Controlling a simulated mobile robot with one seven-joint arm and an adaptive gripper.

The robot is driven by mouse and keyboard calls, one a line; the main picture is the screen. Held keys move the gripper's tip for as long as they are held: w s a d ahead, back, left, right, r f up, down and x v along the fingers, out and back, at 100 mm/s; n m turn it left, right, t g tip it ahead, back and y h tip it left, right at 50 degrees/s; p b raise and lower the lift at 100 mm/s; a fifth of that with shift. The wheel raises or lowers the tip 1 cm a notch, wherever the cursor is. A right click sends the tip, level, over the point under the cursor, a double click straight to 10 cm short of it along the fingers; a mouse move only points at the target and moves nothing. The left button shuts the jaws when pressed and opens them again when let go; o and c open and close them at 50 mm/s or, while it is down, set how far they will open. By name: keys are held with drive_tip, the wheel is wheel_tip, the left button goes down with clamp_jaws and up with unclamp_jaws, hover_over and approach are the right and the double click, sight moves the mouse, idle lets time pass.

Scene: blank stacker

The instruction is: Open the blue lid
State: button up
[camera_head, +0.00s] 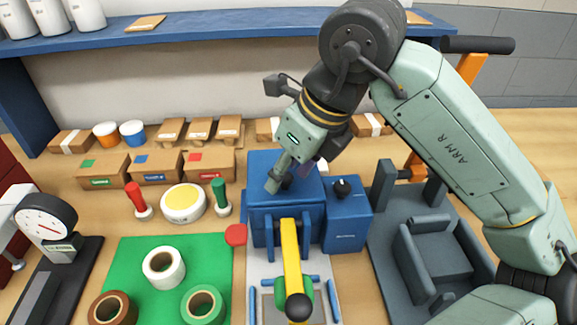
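A blue box with a blue lid (262,164) on top stands at the middle of the table. The lid looks closed, lying flat. My gripper (283,181) points down at the top of the lid. A dark knob-like shape shows by the fingertips, partly covered by them. I cannot tell whether the fingers touch it or are closed around it. Beside it on the right is a smaller blue box (345,224) with a black knob on top.
A yellow lever (291,255) with a black ball end sticks out in front of the blue box. A dark grey fixture (430,250) stands at right. Tape rolls lie on a green mat (135,252) at left, near a dial gauge (45,217). Cardboard boxes (155,168) line the back.

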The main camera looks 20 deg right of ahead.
clamp_jaws()
idle(0.3)
idle(0.4)
